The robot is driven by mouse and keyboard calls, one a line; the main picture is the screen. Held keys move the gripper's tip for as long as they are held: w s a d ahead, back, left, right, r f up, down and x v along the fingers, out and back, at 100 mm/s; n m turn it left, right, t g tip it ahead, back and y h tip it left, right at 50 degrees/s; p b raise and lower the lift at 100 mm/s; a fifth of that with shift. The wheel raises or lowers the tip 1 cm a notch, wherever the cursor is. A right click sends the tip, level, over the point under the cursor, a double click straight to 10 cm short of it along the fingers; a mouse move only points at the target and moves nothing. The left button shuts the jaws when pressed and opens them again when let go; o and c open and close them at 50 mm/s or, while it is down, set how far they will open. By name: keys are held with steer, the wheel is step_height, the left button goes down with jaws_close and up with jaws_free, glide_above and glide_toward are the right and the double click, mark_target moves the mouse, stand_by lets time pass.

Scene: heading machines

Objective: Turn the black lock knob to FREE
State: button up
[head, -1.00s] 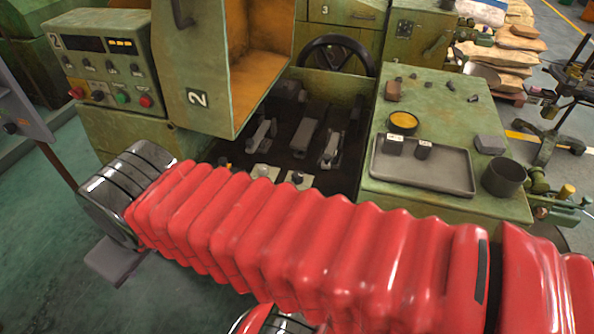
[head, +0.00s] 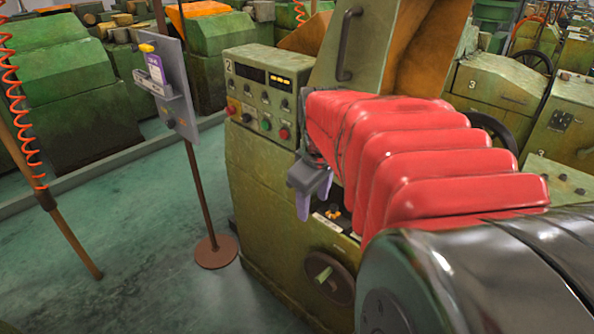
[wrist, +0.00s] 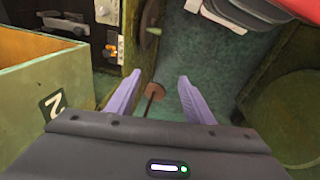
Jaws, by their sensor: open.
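My gripper (head: 314,198), with lilac fingers, hangs open and empty in front of the green machine numbered 2 (head: 262,195). In the wrist view its fingers are spread, with nothing between the tips (wrist: 158,78). Just right of and below it in the head view, a small dark-and-orange control (head: 334,211) sits by white labels (head: 326,222). An orange-and-black control also shows left of the fingers in the wrist view (wrist: 116,52). I cannot tell whether either is the black lock knob. No FREE mark is readable.
A handwheel (head: 328,278) is on the machine's front below my gripper. The button panel (head: 262,105) is up to the left. A thin stand (head: 205,200) with a grey board (head: 165,85) is further left.

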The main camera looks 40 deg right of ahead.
steer(key=s+d+f, duration=0.3)
steer(key=s+d, duration=0.1)
steer(key=d, duration=0.5)
steer(key=s+d+f+n+g+y, duration=0.1)
steer(key=s+d+f, duration=0.2)
steer(key=d, duration=0.6)
steer(key=s+d+f+n+g, duration=0.1)
steer(key=s+d+f, duration=0.3)
steer(key=d, duration=0.5)
steer(key=shift+s+d, duration=0.25)
steer(key=shift+s, duration=0.05)
steer(key=shift+f, duration=0.15)
step_height(320, 180, down, 14)
steer(key=shift+r, duration=0.15)
steer(key=shift+c, duration=0.6)
